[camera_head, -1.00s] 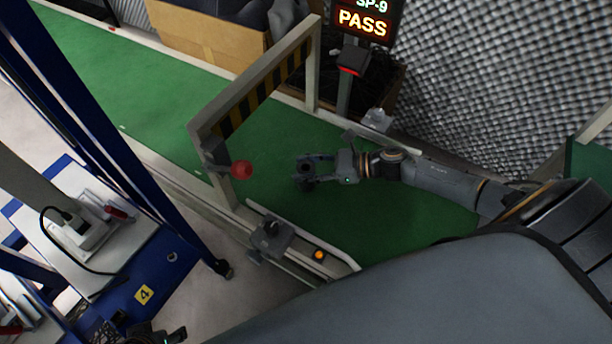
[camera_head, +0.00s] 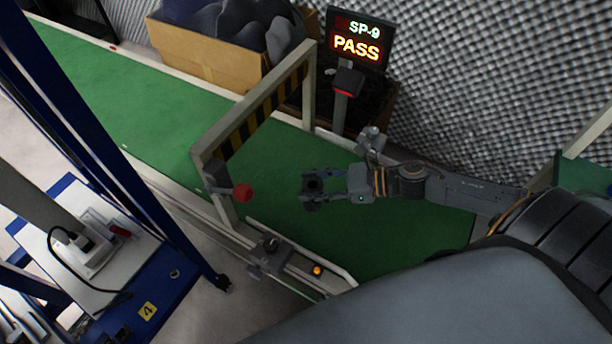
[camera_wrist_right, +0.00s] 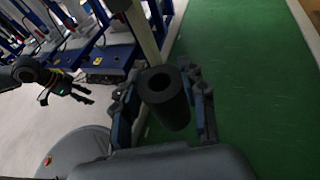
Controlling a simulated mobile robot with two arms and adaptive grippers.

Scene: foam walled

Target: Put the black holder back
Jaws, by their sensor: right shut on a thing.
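The black holder (camera_wrist_right: 165,98) is a short dark cylinder with a round hole in its end. My right gripper (camera_wrist_right: 162,80) is shut on it, with a finger on each side. In the head view the right gripper (camera_head: 313,188) holds the holder (camera_head: 312,184) over the green belt, right of the striped gate. Whether it touches the belt is unclear. My left gripper (camera_wrist_right: 70,90) shows in the right wrist view, away at the left, with its fingers apart and empty.
A striped gate (camera_head: 262,112) with a red knob (camera_head: 242,193) spans the green belt (camera_head: 160,115). A PASS display (camera_head: 357,45) and a cardboard box (camera_head: 215,55) stand behind. A blue-framed bench (camera_head: 180,290) stands at left. The belt around the gripper is clear.

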